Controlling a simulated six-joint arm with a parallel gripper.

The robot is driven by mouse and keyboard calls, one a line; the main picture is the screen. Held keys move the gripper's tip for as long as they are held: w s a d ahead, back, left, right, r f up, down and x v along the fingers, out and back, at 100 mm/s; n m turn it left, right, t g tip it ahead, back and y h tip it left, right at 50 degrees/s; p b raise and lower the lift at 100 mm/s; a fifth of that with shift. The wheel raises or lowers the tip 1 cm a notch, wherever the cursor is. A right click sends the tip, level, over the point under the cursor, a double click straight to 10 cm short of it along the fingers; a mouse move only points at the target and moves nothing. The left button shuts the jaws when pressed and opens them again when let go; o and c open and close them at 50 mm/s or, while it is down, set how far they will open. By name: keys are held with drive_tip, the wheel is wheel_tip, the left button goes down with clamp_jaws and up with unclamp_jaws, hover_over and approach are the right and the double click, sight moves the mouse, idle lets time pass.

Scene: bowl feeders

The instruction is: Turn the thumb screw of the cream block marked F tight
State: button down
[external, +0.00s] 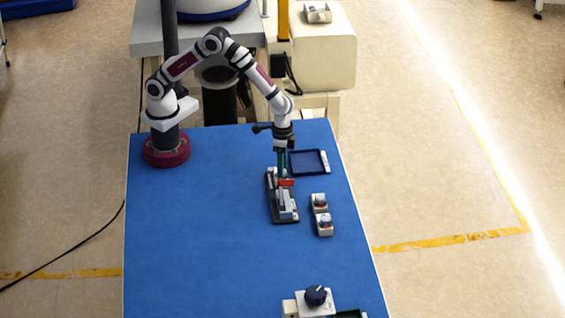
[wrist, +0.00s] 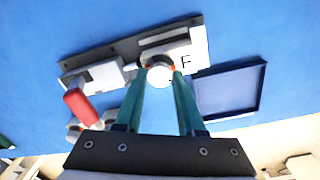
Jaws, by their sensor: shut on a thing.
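The cream block marked F (wrist: 186,55) sits on a dark base plate (wrist: 127,43) in the wrist view. Its pale round thumb screw (wrist: 159,74) is between the tips of my gripper (wrist: 160,72), which is shut on it. In the external view my gripper (external: 283,172) points down at the far end of the plate (external: 290,221), and the block is mostly hidden there. A red handle (wrist: 81,105) is attached to a pale part on the same plate.
An empty dark blue tray (external: 309,162) lies right of the plate. Two small cream blocks (external: 319,202) (external: 324,224) stand nearer the camera. A cream box with a dark knob (external: 316,295) is at the near edge. The left of the blue table (external: 190,230) is clear.

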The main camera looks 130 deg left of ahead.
drive_tip(key=m, duration=1)
drive_tip(key=shift+a+h, duration=0.1)
drive_tip(key=shift+h, duration=0.3)
drive_tip(key=shift+m, duration=0.5)
drive_tip(key=c, duration=0.5)
unclamp_jaws()
wheel_tip(320, 180, up, 16)
drive_tip(key=a, duration=0.1)
drive_tip(key=shift+a+f, duration=0.15)
drive_tip(key=shift+a, duration=0.2)
drive_tip(key=shift+s, duration=0.1)
